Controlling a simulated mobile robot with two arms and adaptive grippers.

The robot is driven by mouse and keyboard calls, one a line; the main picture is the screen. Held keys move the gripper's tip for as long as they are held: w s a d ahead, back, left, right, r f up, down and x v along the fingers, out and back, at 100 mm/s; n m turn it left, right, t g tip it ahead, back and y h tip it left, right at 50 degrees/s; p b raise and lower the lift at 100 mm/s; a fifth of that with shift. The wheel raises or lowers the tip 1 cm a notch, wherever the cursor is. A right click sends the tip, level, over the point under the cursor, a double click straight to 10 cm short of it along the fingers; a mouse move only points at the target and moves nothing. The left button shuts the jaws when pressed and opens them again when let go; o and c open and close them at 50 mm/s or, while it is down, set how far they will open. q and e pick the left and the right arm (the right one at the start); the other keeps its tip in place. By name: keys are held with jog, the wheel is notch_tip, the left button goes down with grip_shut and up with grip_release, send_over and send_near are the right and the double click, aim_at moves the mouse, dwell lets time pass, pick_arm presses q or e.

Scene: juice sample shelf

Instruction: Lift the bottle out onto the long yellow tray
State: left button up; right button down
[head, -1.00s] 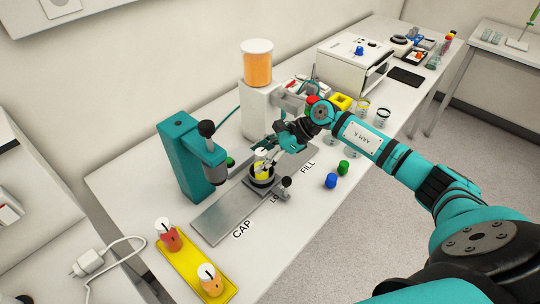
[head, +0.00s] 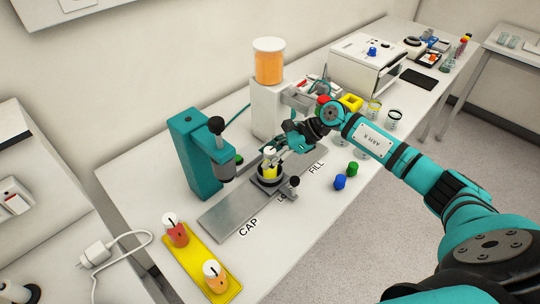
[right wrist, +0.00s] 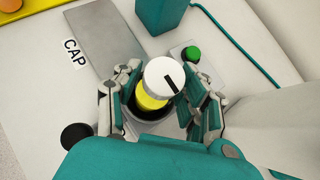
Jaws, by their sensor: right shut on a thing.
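The bottle (head: 270,170), with yellow contents and a white cap, stands upright in a black round holder (head: 261,183) on the grey metal track. In the right wrist view the bottle's white cap (right wrist: 164,79) with a black mark sits between my fingers. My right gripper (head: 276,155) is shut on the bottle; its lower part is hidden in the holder. The long yellow tray (head: 190,264) lies at the front left with a red-orange bottle (head: 175,232) and an orange bottle (head: 215,278) at its two ends. My left gripper is not in view.
A teal press (head: 199,150) stands close left of the holder. A white dispenser with an orange tank (head: 269,65) stands behind. Blue (head: 340,182) and green (head: 352,169) caps lie at the right. The tray's middle is free between its bottles.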

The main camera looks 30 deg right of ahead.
aim_at(266, 150)
jog(key=shift+r, duration=0.6)
dwell(0.5)
jog(key=shift+r, duration=0.15)
jog(key=shift+r+p, duration=0.55)
jog(key=shift+r, duration=0.4)
